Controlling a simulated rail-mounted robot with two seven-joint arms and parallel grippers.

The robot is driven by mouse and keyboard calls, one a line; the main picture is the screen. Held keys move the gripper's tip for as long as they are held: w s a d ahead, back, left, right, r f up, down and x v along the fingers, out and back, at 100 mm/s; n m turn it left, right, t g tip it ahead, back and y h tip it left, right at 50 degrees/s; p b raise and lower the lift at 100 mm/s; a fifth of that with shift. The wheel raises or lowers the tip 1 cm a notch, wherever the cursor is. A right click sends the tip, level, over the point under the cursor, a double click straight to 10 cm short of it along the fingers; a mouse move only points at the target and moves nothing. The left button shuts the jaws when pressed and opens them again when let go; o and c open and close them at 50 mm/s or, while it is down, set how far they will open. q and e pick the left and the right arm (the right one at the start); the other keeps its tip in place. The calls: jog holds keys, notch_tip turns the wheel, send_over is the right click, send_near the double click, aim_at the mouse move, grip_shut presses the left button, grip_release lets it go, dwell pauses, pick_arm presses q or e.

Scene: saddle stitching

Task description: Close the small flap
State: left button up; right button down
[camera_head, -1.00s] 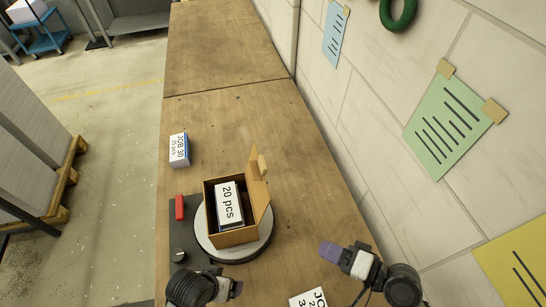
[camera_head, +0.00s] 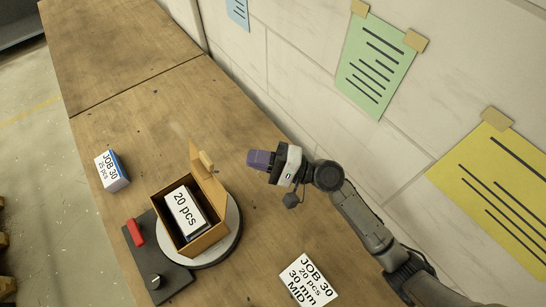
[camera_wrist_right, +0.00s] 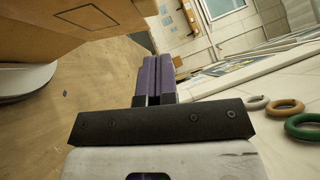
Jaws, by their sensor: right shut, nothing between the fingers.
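An open brown cardboard box (camera_head: 207,240) stands on a round white turntable (camera_head: 232,243), with a stack labelled "20 pcs" (camera_head: 183,213) inside. I cannot tell which flap is the small one. My right gripper (camera_head: 257,160), with purple fingers, is shut and empty, to the right of the upright flap and apart from it. The right wrist view shows the closed fingers (camera_wrist_right: 153,78) beside brown cardboard (camera_wrist_right: 70,30). My left gripper is out of view.
A "JOB 30" box (camera_head: 112,171) stands to the left on the wooden table (camera_head: 150,105). A dark base with a red handle (camera_head: 135,232) and a knob lies left of the turntable. A white label card (camera_head: 308,281) lies in front. A wall closes off the right side.

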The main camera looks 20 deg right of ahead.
aim_at(203, 179)
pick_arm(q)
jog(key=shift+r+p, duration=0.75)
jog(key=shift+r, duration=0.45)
pick_arm(e)
jog(key=a+r, duration=0.1)
jog(key=a, duration=0.5)
jog(key=shift+w+a+r, duration=0.15)
jog(key=shift+r, duration=0.15)
pick_arm(q)
jog(key=shift+p, duration=0.3)
